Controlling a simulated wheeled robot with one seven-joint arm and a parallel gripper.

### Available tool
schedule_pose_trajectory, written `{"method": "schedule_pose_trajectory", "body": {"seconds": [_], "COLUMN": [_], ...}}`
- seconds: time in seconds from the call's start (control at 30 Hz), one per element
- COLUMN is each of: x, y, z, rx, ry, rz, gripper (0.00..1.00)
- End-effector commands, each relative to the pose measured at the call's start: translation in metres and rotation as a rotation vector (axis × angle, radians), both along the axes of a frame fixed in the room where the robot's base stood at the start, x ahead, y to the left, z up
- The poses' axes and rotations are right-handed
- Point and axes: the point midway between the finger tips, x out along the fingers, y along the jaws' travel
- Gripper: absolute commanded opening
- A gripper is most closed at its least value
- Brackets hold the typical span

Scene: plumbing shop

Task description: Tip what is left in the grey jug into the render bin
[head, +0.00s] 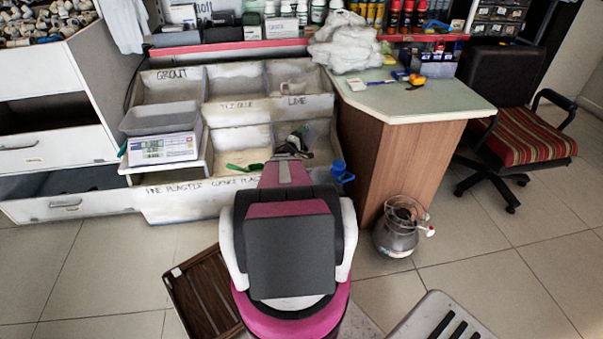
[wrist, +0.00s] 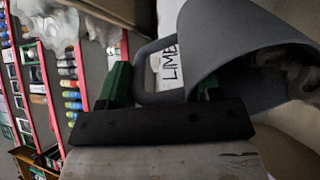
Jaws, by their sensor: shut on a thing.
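My gripper (head: 291,148) reaches over the lower right bins in the head view. In the wrist view, my gripper (wrist: 162,75) has its green fingers shut on the handle of the grey jug (wrist: 235,40). The jug is tilted, and its mouth faces the lower right of that picture. Pale grey stuff shows at the mouth; I cannot tell whether it is inside the jug or beyond it. In the head view the jug is largely hidden by my arm. No render label is readable; the lower right bin (head: 322,138) has its label covered by my arm.
Upper bins read grout, tile glue and lime (head: 296,101). A green scoop (head: 245,168) lies in a lower bin. A blue jug (head: 339,172) is at the right bin's front. A counter (head: 410,100) stands right, a metal vessel (head: 397,230) and wooden crate (head: 205,290) on the floor.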

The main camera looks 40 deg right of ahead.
Motion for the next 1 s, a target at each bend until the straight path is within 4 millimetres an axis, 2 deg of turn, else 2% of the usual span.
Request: {"method": "schedule_pose_trajectory", "body": {"seconds": [1.0], "x": [-0.0026], "y": [0.0087], "z": [-0.0008], "rx": [-0.059], "ry": [-0.020], "rz": [0.000], "gripper": [0.19]}}
